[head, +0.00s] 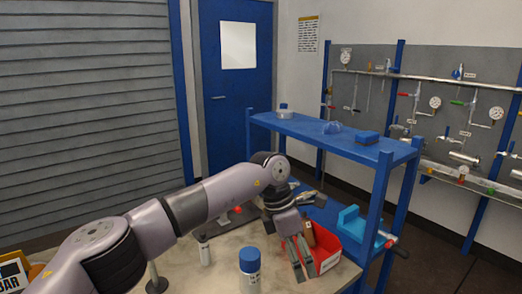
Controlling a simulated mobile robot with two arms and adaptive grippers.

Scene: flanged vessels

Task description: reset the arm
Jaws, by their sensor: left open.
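My left arm reaches in from the lower left over the workbench (225,258). My left gripper (298,262) points down at the left side of a red bin (326,252). Its fingers are apart. A brown item (309,234) shows just beside the fingers at the bin; I cannot tell whether it touches them. My right gripper is not in view.
A blue-capped container (250,272) and a small white bottle (204,250) stand on the bench. A blue shelf (340,140) rises behind the bin, with a blue vise-like block (360,226) lower down. A pipe panel (430,110) lines the right wall.

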